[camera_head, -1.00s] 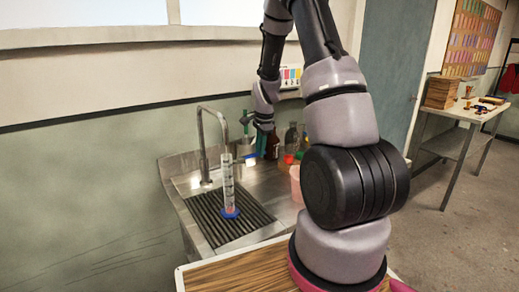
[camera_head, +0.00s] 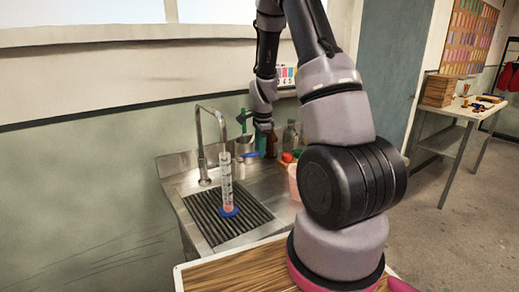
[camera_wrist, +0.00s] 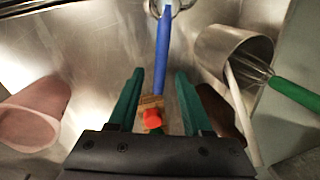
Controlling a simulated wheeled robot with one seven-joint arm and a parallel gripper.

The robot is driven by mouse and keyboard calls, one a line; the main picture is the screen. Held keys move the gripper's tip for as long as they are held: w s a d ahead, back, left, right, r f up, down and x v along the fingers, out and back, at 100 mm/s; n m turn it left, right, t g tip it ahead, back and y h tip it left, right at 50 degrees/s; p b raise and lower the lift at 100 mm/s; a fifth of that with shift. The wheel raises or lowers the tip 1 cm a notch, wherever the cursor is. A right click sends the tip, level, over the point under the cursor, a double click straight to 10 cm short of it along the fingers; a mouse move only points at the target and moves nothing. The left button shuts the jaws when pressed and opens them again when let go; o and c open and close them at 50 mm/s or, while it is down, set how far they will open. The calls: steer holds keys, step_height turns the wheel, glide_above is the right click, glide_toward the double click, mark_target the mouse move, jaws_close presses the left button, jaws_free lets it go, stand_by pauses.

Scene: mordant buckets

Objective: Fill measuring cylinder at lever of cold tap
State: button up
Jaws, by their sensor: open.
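The measuring cylinder (camera_head: 226,187), clear with graduations and a blue foot, stands upright on the dark ribbed drainer, below the spout of the tall metal tap (camera_head: 201,150). How full it is cannot be told. The blue lever (camera_head: 249,155) sticks out to the right of the tap; in the wrist view the lever (camera_wrist: 163,48) runs from the top centre down towards me. My gripper (camera_head: 262,142) is open beside the lever. In the wrist view its green fingers (camera_wrist: 159,72) stand either side of the lever's end; contact is not visible.
A metal cup (camera_wrist: 222,50) holding a green-handled whisk (camera_wrist: 295,95) lies right of my fingers in the wrist view. A pink cup (camera_wrist: 30,115) is at left. A red-capped item (camera_wrist: 152,118) shows between the fingers. Bottles (camera_head: 290,135) stand behind; a wooden table (camera_head: 235,270) is in front.

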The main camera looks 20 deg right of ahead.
step_height(320, 180, up, 10)
steer(key=s, duration=0.2)
steer(key=shift+r, duration=0.25)
steer(key=shift+a, duration=0.1)
stand_by(2.5)
steer(key=f, duration=0.3)
steer(key=w+f, duration=0.1)
steer(key=f, duration=0.3)
steer(key=w+f, duration=0.1)
steer(key=f, duration=0.2)
steer(key=shift+a+f, duration=0.1)
steer(key=shift+f, duration=0.2)
jaws_close()
stand_by(1.1)
